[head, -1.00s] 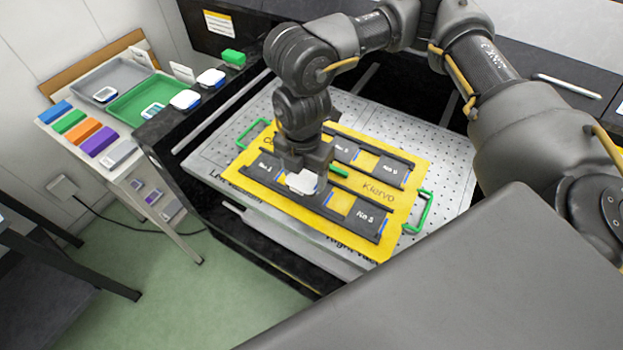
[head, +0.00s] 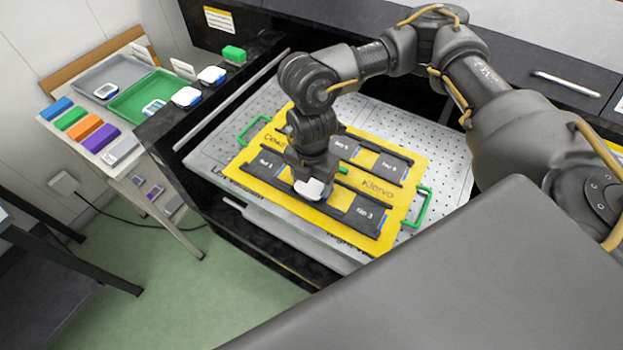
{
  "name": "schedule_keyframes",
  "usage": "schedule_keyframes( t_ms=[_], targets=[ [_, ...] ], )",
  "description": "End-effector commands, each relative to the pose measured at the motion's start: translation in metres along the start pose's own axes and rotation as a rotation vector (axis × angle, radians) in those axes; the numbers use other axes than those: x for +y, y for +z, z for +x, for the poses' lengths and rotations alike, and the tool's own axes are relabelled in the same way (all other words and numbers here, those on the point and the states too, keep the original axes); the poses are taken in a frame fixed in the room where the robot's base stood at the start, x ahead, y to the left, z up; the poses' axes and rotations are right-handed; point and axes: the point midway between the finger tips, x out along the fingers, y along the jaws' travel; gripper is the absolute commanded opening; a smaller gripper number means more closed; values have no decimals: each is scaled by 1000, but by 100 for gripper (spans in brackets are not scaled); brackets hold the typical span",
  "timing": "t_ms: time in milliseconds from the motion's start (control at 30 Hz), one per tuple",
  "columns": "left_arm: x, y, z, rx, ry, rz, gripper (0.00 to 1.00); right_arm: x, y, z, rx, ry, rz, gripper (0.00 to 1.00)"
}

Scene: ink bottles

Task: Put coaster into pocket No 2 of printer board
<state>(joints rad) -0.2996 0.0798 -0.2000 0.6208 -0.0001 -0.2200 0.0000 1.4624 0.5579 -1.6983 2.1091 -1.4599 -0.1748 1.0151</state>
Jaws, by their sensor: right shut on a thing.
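The yellow printer board (head: 400,222) lies on the perforated metal bed, with dark pockets in two rows. In the front row, pocket No 1 (head: 267,164) and pocket No 3 (head: 366,212) show as bare. Pocket No 2, between them, is mostly hidden under my gripper. My right gripper (head: 311,177) points down over that spot and is shut on a white coaster (head: 311,189). The coaster is at or just above the No 2 area; I cannot tell whether it touches the board. My left gripper is out of view.
Green handles (head: 423,207) stand at the board's ends. On the left, a side table holds a grey tray (head: 97,75), a green tray (head: 132,98) and several coloured blocks (head: 85,127). White coasters (head: 187,96) and a green block (head: 234,54) sit on the printer's dark edge.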

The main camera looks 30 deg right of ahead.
Motion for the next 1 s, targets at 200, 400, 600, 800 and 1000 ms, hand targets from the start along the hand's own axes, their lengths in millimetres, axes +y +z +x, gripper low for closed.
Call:
schedule_keyframes(
  t_ms=[200, 400, 600, 800, 1000],
  targets=[
    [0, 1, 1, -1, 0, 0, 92, 0, 0, 2, 0, 0, 0, 86],
    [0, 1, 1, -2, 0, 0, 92, 0, 0, 2, 0, 0, 0, 89],
    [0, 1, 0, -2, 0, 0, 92, 1, 0, -6, -1, 3, -1, 89],
    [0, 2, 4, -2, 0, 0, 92, 2, 1, -40, -3, 6, -3, 89],
    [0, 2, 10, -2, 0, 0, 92, 1, 1, -82, -3, 6, -1, 89]
  ],
)
